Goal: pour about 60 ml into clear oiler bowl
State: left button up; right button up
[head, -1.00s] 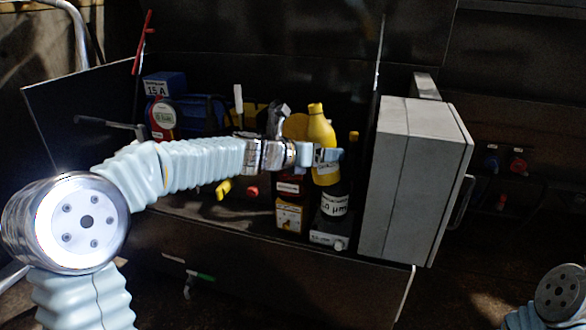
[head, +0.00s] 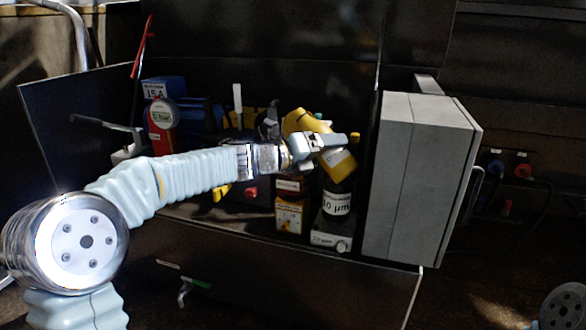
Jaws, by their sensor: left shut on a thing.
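My left gripper (head: 334,146) is shut on a yellow bottle (head: 338,165) with a pale label. The bottle is held in the air, tilted with its top to the upper left. Its mouth is hard to tell from a yellow shape (head: 294,118) behind it. No liquid stream can be made out. The clear oiler bowl cannot be made out for certain; a greyish object (head: 270,128) shows left of the bottle, partly hidden by my wrist. My right gripper is not in view; only part of my right arm shows at the lower right.
A dark bottle with a white label (head: 337,203) stands on a small grey device (head: 331,236) below the held bottle. An orange box (head: 290,215) is beside it. A large grey cabinet (head: 420,180) is close on the right. A red container (head: 162,120) stands at left.

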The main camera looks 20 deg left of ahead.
pick_arm(q)
jog(key=f+b, duration=0.1)
jog(key=b, duration=0.1)
jog(key=f+n+b, duration=0.1)
jog(key=shift+s+d+f+n+t+h+b, duration=0.1)
jog(key=shift+s+d+n+t+h+b, duration=0.1)
jog(key=shift+d+n+t+h+b, duration=0.15)
jog(key=shift+n+h, duration=0.25)
jog(key=shift+n, duration=0.6)
jog(key=r+p, duration=0.3)
jog(key=r, duration=0.2)
jog(key=r+p, duration=0.3)
jog(key=r, duration=0.2)
jog(key=r+p, duration=0.4)
jog(key=r, duration=0.1)
jog(key=shift+s+d+r, duration=0.1)
jog(key=shift+d+r, duration=0.2)
jog(key=shift+r, duration=0.05)
jog(key=shift+f+n+t+b, duration=0.35)
jog(key=shift+f+n+b, duration=0.35)
jog(key=shift+f, duration=0.05)
jog(key=shift+r, duration=0.2)
jog(key=shift+n, duration=0.5)
jog(key=shift+s+d, duration=0.15)
jog(key=shift+s+d, duration=0.25)
